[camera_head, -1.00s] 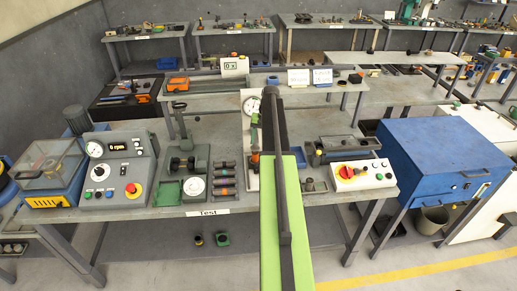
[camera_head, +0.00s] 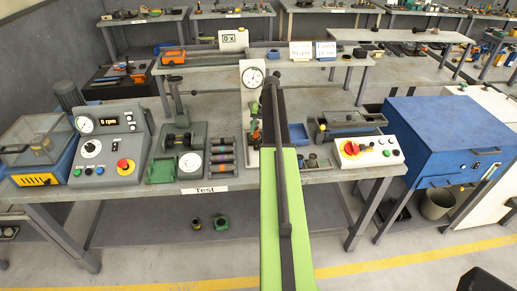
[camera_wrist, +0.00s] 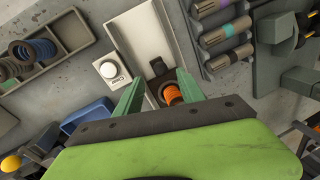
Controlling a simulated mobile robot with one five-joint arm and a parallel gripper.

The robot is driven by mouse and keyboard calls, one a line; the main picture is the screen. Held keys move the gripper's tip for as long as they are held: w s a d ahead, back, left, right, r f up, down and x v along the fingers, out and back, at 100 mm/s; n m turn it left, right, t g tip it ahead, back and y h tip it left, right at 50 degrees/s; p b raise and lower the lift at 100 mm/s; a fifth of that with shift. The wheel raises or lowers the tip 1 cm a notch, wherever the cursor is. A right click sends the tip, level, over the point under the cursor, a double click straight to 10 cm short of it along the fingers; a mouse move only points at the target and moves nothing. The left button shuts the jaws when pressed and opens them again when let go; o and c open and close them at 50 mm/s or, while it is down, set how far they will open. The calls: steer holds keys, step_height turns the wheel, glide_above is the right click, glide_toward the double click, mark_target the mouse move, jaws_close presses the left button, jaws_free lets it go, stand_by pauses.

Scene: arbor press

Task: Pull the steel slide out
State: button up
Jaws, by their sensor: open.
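In the wrist view my gripper (camera_wrist: 158,78) is open, its two green fingers apart over a white stand (camera_wrist: 142,36) with a recessed channel. A small dark block (camera_wrist: 158,68) shows between the fingertips, and an orange coil spring (camera_wrist: 172,94) lies just behind it. I cannot tell whether the fingers touch anything. I cannot tell which part is the steel slide.
A grey tray (camera_head: 345,122), a red-knob control box (camera_head: 352,151) and a blue cabinet (camera_head: 445,135) are to the right. A control panel (camera_head: 108,145) stands left.

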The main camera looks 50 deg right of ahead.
mark_target(257, 141)
steer(key=f+b, duration=0.1)
steer(key=f, duration=0.1)
steer(key=f+b, duration=0.3)
steer(key=shift+w+a+f, duration=0.3)
steer(key=shift+w, duration=0.1)
steer(key=shift+r, duration=0.1)
jaws_close()
steer(key=shift+s, duration=0.1)
stand_by(0.8)
